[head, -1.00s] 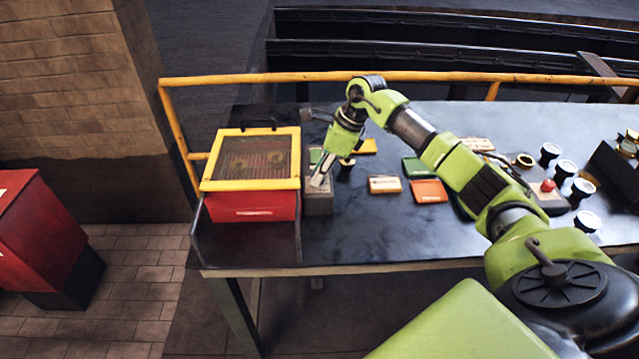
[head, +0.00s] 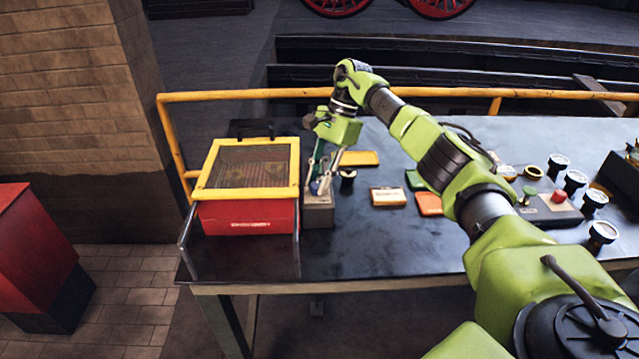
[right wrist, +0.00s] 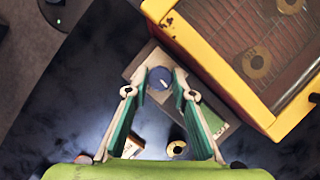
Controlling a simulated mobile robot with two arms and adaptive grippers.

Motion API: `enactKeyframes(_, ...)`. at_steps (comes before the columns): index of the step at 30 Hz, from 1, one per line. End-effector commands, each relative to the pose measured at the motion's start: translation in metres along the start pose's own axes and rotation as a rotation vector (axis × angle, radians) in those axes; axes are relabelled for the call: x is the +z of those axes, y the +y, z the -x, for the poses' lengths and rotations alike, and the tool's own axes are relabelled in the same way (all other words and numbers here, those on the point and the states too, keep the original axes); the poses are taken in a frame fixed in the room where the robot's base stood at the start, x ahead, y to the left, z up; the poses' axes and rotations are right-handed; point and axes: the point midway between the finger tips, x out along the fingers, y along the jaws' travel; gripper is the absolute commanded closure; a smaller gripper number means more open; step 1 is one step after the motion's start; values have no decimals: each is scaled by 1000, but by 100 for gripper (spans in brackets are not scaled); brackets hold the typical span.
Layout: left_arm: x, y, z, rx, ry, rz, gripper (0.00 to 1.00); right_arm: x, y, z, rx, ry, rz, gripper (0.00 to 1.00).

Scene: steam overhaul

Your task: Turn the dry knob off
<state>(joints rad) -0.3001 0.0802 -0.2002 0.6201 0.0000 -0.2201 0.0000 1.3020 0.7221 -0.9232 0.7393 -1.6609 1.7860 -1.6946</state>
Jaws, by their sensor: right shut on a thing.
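The dry knob (right wrist: 160,78) is a small round blue knob with a white pointer mark. It sits on a grey control box (right wrist: 200,120), which also shows in the head view (head: 318,216). My right gripper (right wrist: 160,84) has its two fingertips on either side of the knob and is shut on it. In the head view my right gripper (head: 321,187) points down onto the box and mostly hides the knob. Right beside the box stands a red dryer (head: 246,217) with a yellow-framed mesh lid (head: 203,189). My left gripper is not in view.
Gauges (head: 558,162) and a red button (head: 558,196) are farther right. A yellow rail (head: 240,94) runs behind.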

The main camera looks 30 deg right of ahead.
Motion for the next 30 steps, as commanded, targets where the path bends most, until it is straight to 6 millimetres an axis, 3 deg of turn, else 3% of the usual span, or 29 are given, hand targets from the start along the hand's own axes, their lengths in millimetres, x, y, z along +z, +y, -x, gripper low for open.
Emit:
enactKeyframes(9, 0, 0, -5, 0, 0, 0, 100, 1, -2, 0, 42, 0, 110, 98)
enactKeyframes(25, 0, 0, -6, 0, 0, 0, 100, 0, -1, 0, 53, 1, 131, 98)
enactKeyframes(26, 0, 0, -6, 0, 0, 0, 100, 0, -1, 0, 53, 1, 132, 72)
enactKeyframes(27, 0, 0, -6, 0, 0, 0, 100, 0, -1, 0, 53, 1, 131, 61)
enactKeyframes(30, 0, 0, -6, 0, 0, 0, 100, 0, -1, 0, 53, 1, 131, 60)
